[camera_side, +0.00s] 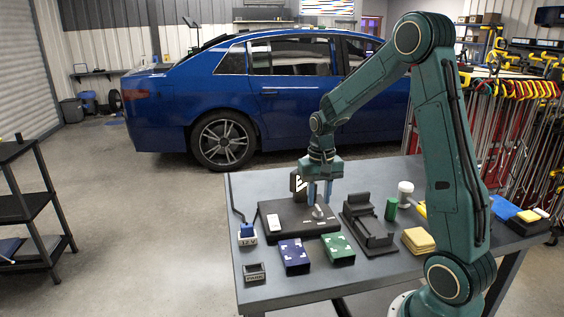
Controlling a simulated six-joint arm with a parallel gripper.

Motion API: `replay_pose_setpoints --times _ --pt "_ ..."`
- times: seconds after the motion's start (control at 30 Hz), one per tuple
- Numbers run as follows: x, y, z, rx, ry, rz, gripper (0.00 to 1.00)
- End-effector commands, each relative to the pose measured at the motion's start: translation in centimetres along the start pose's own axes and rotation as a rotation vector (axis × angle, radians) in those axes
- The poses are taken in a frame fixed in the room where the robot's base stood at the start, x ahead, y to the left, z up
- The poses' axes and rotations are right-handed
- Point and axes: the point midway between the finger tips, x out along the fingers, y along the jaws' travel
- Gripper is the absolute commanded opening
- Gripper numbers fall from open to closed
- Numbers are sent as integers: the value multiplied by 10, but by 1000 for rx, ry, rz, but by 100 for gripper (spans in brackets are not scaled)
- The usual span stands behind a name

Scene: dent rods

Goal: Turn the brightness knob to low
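A flat black box (288,228) lies on the grey workbench, with a small white block or panel on its left part. A small grey knob (318,212) stands on the box's top, right of the middle. Its setting and any markings are too small to read. My gripper (319,202) points straight down over the box with its two blue fingers apart. The fingertips are right at or just above the knob. I cannot tell whether they touch it.
A black cradle (369,236) stands just right of the box. A blue box (294,256) and a green box (337,248) lie in front. A 12V block (247,236), a green cylinder (391,209) and yellow sponges (418,240) are nearby.

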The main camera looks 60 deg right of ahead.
Motion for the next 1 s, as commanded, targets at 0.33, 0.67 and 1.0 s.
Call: replay_pose_setpoints --times 0.33,0.67,1.0 --pt "24 0 0 0 0 0 31" --pt "25 0 0 0 0 0 21" --pt "25 0 0 -3 0 0 0"
